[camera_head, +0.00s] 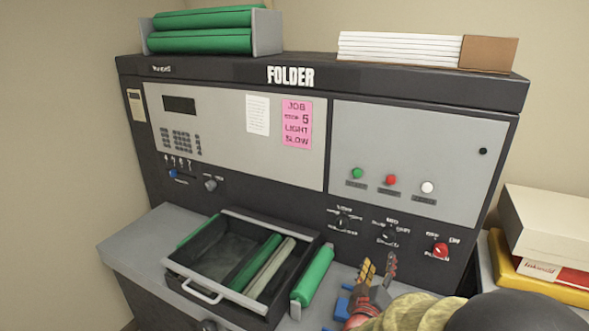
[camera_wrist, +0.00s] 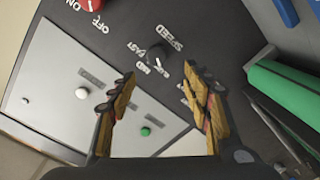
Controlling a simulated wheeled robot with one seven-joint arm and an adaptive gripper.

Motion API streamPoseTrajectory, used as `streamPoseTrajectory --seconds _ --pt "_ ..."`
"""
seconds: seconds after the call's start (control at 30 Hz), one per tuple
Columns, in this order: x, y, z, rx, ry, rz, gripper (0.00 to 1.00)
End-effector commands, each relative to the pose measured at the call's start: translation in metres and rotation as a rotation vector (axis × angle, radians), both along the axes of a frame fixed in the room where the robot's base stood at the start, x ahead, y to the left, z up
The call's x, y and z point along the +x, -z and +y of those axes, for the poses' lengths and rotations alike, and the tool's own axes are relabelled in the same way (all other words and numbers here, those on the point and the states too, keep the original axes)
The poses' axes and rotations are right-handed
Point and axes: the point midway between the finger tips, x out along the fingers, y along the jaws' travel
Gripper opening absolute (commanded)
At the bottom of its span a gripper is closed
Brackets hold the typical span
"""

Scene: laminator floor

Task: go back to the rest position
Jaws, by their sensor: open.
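My gripper (camera_head: 378,272) is open and empty in front of the lower right part of the folder machine (camera_head: 225,200). In the head view its fingers point up toward the panel, below the middle black knob (camera_head: 388,234). In the wrist view my gripper (camera_wrist: 160,95) has its two yellow-and-black fingers apart, with a black knob (camera_wrist: 160,54) marked SPEED beyond them. No contact between the fingers and the knob shows. My arm covers the lower right of the head view.
An open black drawer tray (camera_head: 190,268) with green and pale rollers sits on the grey ledge (camera_head: 135,252). A red knob (camera_head: 440,251) is on the panel's right. Boxes (camera_head: 550,225) are stacked at far right.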

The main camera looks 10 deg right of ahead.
Motion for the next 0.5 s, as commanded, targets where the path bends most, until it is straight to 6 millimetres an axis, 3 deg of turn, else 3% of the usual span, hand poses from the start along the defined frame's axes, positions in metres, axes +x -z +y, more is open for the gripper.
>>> streamPoseTrajectory --seconds 0.13,0.27,0.37,0.5 --pt "0.01 -0.016 0.023 0.139 -0.09 0.01 0.49" --pt "0.01 -0.033 0.058 0.326 -0.205 0.059 0.49" --pt "-0.002 -0.044 0.086 0.458 -0.279 0.122 0.49" --pt "-0.034 -0.058 0.118 0.611 -0.345 0.236 0.49"
